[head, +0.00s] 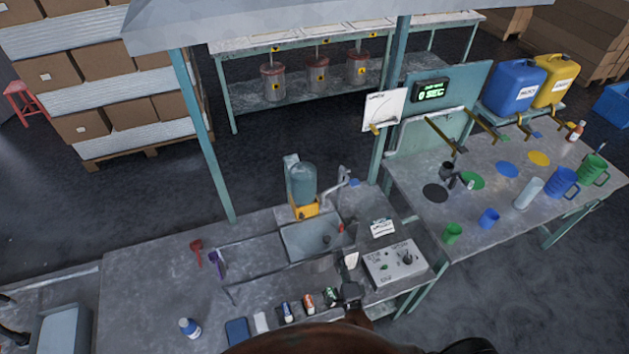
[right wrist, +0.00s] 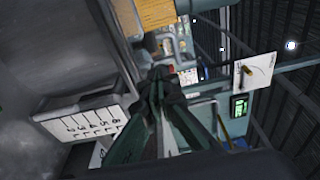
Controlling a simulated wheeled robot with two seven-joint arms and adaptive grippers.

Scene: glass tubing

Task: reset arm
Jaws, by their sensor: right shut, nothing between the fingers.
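My right gripper (head: 351,290) is above the front edge of the workbench (head: 150,285), left of the grey control box (head: 396,263). In the right wrist view the same gripper (right wrist: 163,80) has its fingers together with nothing between them. My left gripper cannot be made out in the head view. Dark shapes cut off at the left edge of that view are too unclear to name.
A sink (head: 312,238) and a blue-grey tank (head: 302,185) are behind the right gripper. Small bottles lie along the front edge beside it. A second table (head: 480,245) at right holds several mugs and cups. A blue-capped bottle (head: 188,328) stands at front left.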

